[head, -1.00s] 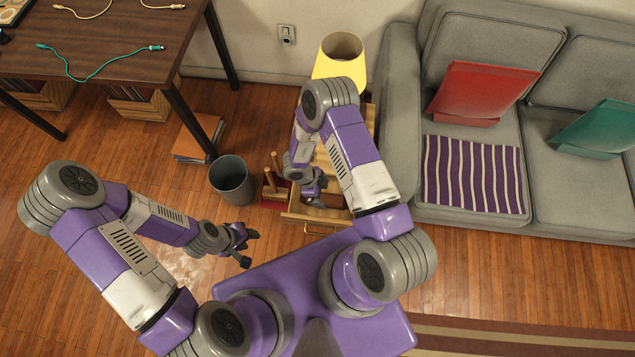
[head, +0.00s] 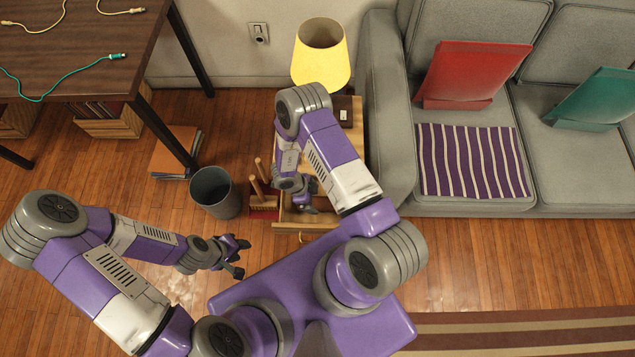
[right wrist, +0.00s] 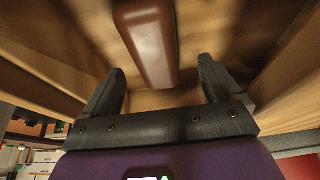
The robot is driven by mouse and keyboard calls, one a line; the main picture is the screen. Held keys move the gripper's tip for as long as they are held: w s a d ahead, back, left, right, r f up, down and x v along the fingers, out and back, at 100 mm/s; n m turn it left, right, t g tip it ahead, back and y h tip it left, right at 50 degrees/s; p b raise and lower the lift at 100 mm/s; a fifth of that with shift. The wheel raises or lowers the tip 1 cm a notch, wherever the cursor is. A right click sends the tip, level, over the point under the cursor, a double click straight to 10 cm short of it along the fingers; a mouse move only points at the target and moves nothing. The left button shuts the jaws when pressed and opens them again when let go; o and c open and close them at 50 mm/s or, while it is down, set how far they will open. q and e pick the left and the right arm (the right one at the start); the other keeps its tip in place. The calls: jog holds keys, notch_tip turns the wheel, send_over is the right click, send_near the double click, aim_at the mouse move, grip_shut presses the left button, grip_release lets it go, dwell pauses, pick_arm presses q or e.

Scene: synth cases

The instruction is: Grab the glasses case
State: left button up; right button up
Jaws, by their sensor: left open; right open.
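A brown glasses case (right wrist: 150,42), long and rounded, lies in the open wooden drawer (right wrist: 62,88) in the right wrist view. In the head view the drawer (head: 296,222) is pulled out of the side table, and my right arm hides the case. My right gripper (right wrist: 160,70) is open over the drawer, its fingers on either side of the case's near end; I cannot tell whether they touch it. It also shows in the head view (head: 309,203). My left gripper (head: 243,257) is open and empty above the floor.
A yellow lamp (head: 320,58) and a dark box (head: 343,110) stand on the side table. A grey sofa (head: 395,140) stands close on the right.

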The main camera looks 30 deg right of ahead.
aim_at(318, 202)
jog(key=x, duration=0.1)
jog(key=b+x, duration=0.1)
jog(key=x, duration=0.2)
jog(key=shift+s+f, duration=0.1)
jog(key=shift+s, duration=0.25)
jog(key=shift+c, duration=0.4)
jog(key=c, duration=1)
